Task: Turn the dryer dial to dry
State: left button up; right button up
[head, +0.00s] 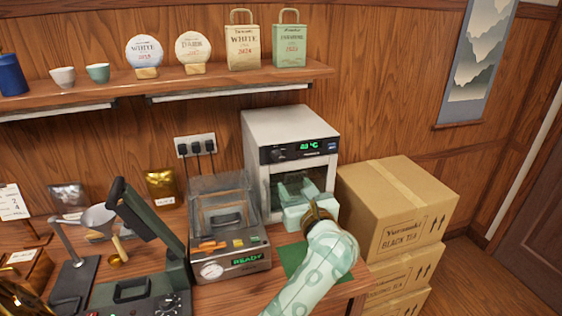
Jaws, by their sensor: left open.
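The dryer (285,123) is a white box at the back of the counter, with a glass door and a black front panel. Its panel display (308,146) glows green and appears to read 23 °C. A small dark dial (278,155) seems to sit left of the display; its setting is too small to read. My left gripper (294,190), pale green, is open in front of the dryer door, below the panel and apart from the dial. It hides part of the door. My right gripper is not in view.
A machine with a clear lid and a READY display (246,261) stands left of the dryer. Stacked cartons (400,210) stand close on the right. A green mat (292,257) lies below my arm. A shelf (200,80) with tea cakes and bags runs above.

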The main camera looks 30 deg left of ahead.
aim_at(278, 159)
pick_arm(q)
jog(key=x, duration=1.3)
jog(key=c, duration=1)
